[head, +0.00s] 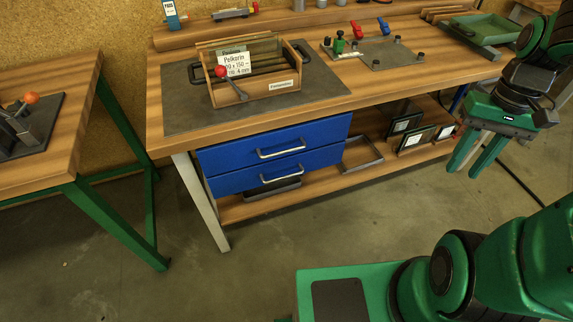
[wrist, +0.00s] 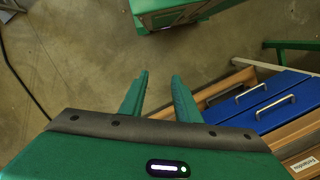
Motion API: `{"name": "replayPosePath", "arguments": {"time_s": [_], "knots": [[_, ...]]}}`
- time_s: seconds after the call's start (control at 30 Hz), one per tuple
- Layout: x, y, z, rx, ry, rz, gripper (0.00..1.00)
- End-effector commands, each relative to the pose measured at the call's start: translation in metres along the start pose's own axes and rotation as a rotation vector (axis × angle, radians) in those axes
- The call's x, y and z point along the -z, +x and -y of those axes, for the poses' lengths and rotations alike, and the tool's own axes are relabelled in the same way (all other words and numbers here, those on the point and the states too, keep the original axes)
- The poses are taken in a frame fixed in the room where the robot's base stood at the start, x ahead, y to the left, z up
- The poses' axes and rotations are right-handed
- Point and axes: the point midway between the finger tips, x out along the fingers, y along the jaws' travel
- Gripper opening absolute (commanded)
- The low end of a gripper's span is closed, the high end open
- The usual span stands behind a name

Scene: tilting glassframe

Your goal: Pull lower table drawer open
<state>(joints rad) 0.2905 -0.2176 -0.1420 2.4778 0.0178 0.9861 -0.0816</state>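Two blue drawers with silver bar handles hang under the left part of the wooden workbench. The lower drawer (head: 277,172) sits right below the upper drawer (head: 274,143), and both look closed. The lower drawer's handle (head: 283,174) is clear of anything. In the wrist view the drawers are at the right, with the lower drawer's handle (wrist: 251,92) and the upper handle (wrist: 275,107) both visible. My gripper (head: 472,173) hangs fingers down to the right of the drawers, well apart from them. Its two green fingers (wrist: 158,77) are spread with nothing between them.
The workbench (head: 330,95) holds a wooden box (head: 262,80) and a green tray (head: 484,29). A lower shelf (head: 375,165) with small framed items is right of the drawers. A second table (head: 60,120) stands at left. The floor before the drawers is clear.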

Motion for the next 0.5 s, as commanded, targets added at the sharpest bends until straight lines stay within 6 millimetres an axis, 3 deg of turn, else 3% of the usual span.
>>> {"name": "replayPosePath", "arguments": {"time_s": [0.2, 0.5], "knots": [[0.044, 0.04, 0.027, 0.062, -0.148, 0.096, 0.29], [0.089, 0.109, 0.07, 0.23, -0.332, 0.202, 0.29]]}}
